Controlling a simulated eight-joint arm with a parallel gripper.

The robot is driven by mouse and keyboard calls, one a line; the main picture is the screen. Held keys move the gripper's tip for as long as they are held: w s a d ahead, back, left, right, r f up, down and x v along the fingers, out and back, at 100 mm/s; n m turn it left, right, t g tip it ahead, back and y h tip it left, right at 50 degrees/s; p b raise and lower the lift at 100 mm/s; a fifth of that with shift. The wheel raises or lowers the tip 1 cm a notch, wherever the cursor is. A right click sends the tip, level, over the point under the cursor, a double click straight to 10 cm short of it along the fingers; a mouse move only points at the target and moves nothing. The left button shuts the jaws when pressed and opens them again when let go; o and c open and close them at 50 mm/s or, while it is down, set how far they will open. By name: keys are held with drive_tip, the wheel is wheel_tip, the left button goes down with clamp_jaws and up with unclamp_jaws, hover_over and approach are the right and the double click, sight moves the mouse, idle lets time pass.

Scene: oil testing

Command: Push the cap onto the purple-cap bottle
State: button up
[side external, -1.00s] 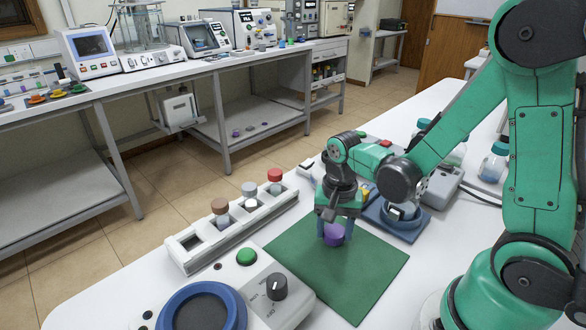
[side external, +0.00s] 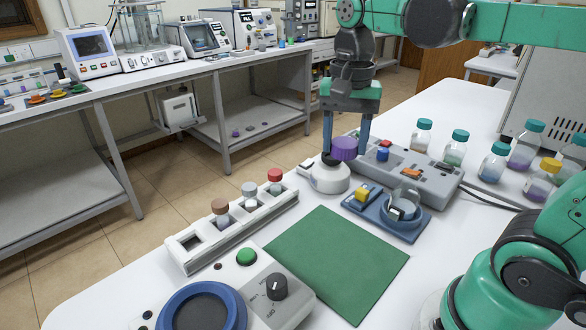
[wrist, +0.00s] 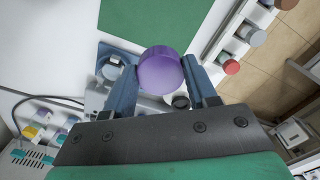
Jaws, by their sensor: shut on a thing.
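My gripper (side external: 345,155) is shut on the purple cap (side external: 343,148), holding it between its two blue fingers well above the table. In the wrist view the cap (wrist: 160,72) is a purple disc between the fingertips. No purple-capped bottle shows. A blue stand (side external: 378,222) with a round holder is right of and below my gripper; a pale, glassy thing (side external: 404,207) sits in its ring, but I cannot tell if it is the open bottle. The cap is apart from it.
A round white device (side external: 329,180) with a black top is below my gripper. A grey box (side external: 430,180) with coloured buttons is behind the stand. A white rack (side external: 240,233) holds brown-, grey- and red-capped vials. Several bottles stand right. The green mat (side external: 335,262) is bare.

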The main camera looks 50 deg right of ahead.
drive_tip(key=shift+d+r, duration=0.25)
drive_tip(key=shift+r, duration=0.05)
drive_tip(key=s+d+m, duration=0.2)
drive_tip(key=d+m, duration=0.1)
drive_tip(key=d, duration=0.3)
drive_tip(key=m, duration=0.3)
approach(411, 177)
drive_tip(key=shift+a+f, duration=0.1)
drive_tip(key=shift+f, duration=3.15)
drive_tip(key=shift+f, duration=0.15)
drive_tip(key=o, duration=1.5)
drive_tip(key=shift+r, duration=3.5)
